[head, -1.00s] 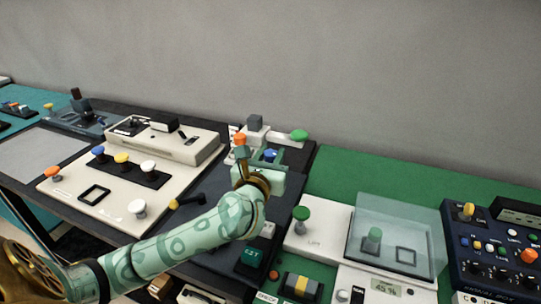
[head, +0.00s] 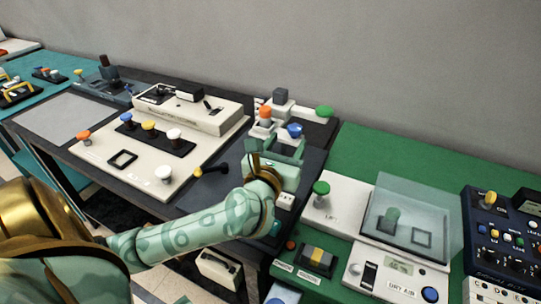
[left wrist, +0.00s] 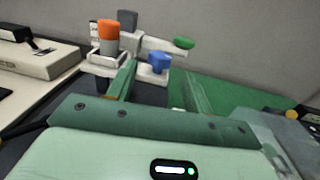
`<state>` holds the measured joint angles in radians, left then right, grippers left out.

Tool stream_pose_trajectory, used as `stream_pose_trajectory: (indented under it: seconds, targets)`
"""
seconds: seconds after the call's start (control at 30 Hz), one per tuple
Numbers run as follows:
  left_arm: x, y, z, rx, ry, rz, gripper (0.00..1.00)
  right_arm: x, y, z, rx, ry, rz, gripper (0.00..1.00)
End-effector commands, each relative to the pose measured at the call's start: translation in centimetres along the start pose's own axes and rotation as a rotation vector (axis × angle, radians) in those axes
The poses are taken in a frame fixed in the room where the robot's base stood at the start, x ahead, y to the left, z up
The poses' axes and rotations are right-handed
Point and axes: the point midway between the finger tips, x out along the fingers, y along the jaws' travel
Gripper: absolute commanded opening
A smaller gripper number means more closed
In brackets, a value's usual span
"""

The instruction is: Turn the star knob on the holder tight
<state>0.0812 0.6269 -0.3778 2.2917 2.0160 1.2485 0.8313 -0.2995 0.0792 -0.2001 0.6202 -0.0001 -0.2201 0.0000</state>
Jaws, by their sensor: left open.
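The holder (head: 280,113) is a pale fixture on a dark plate at the back of the dark bench. It carries a grey block (head: 281,96), an orange knob (head: 265,112), a blue knob (head: 295,130) and a green knob (head: 324,111). The blue one looks lobed; I cannot surely tell which is the star knob. My left gripper (head: 288,143) is open and empty, just in front of the blue knob. In the left wrist view the blue knob (left wrist: 160,61) shows beyond and between the two green fingers (left wrist: 160,85), apart from them. My right gripper is not in view.
A cream panel (head: 110,180) with coloured knobs and a raised box lies left of the holder.

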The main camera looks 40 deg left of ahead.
Motion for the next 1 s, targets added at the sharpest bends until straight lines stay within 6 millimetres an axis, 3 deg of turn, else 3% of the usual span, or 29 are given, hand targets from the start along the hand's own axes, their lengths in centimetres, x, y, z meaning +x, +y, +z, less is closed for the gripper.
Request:
stream_pose_trajectory:
  seconds: [0.2,0.4,0.57,1.0]
  targets:
    - [-5.9,0.0,0.0,-0.001,0.005,-0.002,0.51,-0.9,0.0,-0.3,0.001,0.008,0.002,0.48]
    - [-9.1,0.0,-0.1,0.0,0.002,-0.001,0.51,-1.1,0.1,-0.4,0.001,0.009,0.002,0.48]
    - [-10.0,0.0,-0.1,0.0,0.001,0.0,0.51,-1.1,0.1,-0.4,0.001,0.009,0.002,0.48]
    - [-10.0,0.0,0.0,0.0,0.0,0.0,0.51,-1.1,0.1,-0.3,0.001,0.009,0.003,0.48]
